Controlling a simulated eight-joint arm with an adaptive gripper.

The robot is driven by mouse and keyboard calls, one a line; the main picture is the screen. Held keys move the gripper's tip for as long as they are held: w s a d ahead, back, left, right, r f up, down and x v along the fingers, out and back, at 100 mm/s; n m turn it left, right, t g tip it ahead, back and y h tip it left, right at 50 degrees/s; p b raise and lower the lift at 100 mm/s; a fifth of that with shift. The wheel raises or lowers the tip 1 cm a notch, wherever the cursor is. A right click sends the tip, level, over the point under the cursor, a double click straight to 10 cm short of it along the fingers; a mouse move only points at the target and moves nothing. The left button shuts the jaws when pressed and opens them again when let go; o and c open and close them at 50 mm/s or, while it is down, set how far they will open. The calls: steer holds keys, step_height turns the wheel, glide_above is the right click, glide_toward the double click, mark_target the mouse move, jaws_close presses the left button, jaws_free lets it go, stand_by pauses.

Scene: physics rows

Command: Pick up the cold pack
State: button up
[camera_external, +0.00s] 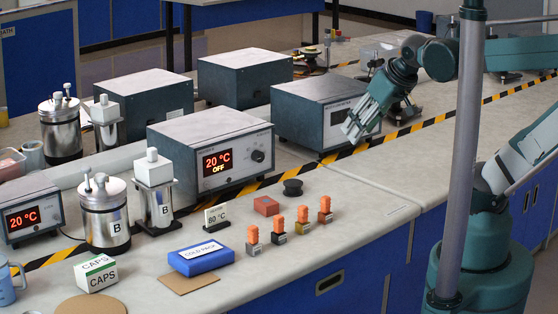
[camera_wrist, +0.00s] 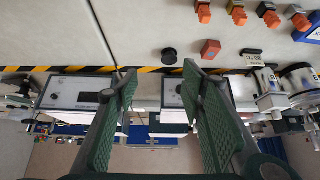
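The cold pack (camera_external: 201,257) is a blue slab with a white label reading "COLD PACK". It lies flat near the front edge of the bench, beside a brown cardboard square. In the wrist view a blue corner of it (camera_wrist: 309,30) shows at the upper right edge, with the rest out of frame. My gripper (camera_external: 352,132) is raised at the right, in front of a grey instrument box, well apart from the cold pack. In the wrist view my gripper (camera_wrist: 158,85) has its two green-padded fingers spread wide with nothing between them.
Several orange-topped blocks (camera_external: 278,227) stand right of the cold pack. An "80 °C" sign (camera_external: 216,216) stands behind it, and a CAPS box (camera_external: 96,274) is at its left. A heater box (camera_external: 215,152) and metal vessels (camera_external: 104,213) stand farther back. The bench right of the blocks is clear.

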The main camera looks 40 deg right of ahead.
stand_by(0.3)
steer(key=o, duration=1)
steer(key=shift+o, duration=0.2)
steer(key=shift+a, duration=0.1)
